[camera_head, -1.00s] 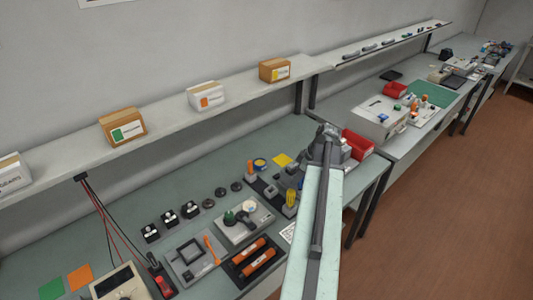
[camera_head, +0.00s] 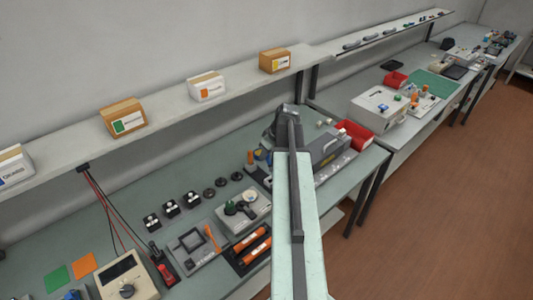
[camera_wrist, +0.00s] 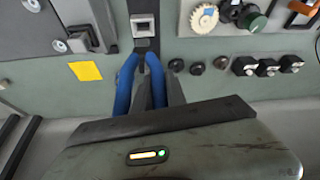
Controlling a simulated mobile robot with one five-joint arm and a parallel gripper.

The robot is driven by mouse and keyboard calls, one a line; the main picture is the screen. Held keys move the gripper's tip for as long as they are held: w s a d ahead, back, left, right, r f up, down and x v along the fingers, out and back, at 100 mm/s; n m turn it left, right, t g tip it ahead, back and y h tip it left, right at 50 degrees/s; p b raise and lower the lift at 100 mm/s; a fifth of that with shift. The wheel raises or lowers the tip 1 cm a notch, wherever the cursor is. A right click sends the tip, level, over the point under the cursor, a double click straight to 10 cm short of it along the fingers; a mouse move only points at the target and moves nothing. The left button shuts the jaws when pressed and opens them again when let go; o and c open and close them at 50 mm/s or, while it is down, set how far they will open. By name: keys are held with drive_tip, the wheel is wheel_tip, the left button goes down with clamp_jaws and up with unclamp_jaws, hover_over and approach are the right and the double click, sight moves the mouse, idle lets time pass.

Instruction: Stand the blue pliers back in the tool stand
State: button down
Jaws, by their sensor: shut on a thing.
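The blue pliers show in the wrist view as two blue handles (camera_wrist: 125,84), one on each side of my gripper's dark fingers (camera_wrist: 150,88). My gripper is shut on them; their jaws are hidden. In the head view my arm covers the pliers, and only the dark grey wrist end (camera_head: 285,118) shows above the bench. The dark tool stand (camera_head: 258,175) is mostly behind my arm, with an orange-handled tool (camera_head: 250,158) upright at its left end. In the wrist view a dark strip with a square silver-rimmed piece (camera_wrist: 142,25) lies just beyond the handles. I cannot tell whether the pliers touch the stand.
A yellow sheet (camera_wrist: 86,71) lies left of the pliers in the wrist view; black round pieces (camera_wrist: 197,68) lie to the right. In the head view a grey machine (camera_head: 328,145) and a red bin (camera_head: 354,134) stand right of my arm. The shelf (camera_head: 232,92) overhangs behind.

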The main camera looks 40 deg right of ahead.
sight(269, 163)
drive_tip(key=shift+f+b, duration=1.25)
drive_tip(key=shift+f, duration=0.45)
drive_tip(key=shift+f, duration=0.15)
drive_tip(key=shift+f+b, duration=1.65)
drive_tip(key=shift+b, duration=0.1)
drive_tip(key=shift+f+b, duration=0.75)
drive_tip(key=shift+b, duration=0.05)
drive_tip(key=c, duration=1.3)
unclamp_jaws()
drive_tip(key=p+v, duration=0.7)
drive_tip(key=v, duration=0.1)
drive_tip(key=shift+r+p, duration=0.1)
drive_tip(key=shift+p, duration=0.2)
